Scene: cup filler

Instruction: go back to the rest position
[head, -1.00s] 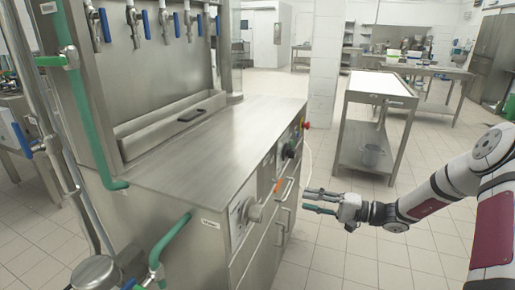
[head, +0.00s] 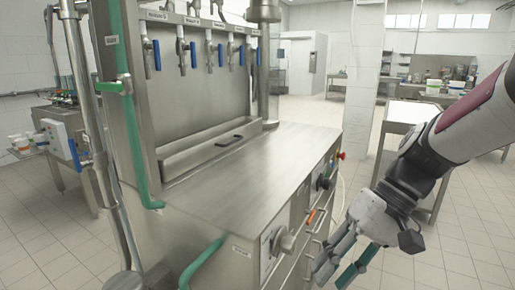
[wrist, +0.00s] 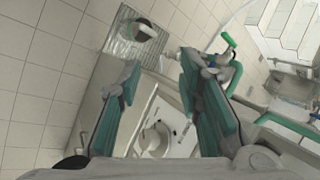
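My gripper (head: 331,274) hangs at the lower right of the head view, beside the front of the steel filling machine (head: 240,180). Its fingers point down and to the left. In the wrist view my gripper (wrist: 160,62) is open, with its two green-padded fingers apart and nothing between them. My arm reaches in from the right edge of the head view, bent down at the wrist.
The machine's front has a large grey knob (head: 284,242); a knob also shows in the wrist view (wrist: 155,138). Blue-handled taps (head: 183,52) line its back. A steel table (head: 408,112) stands behind my arm. Tiled floor is open at the right.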

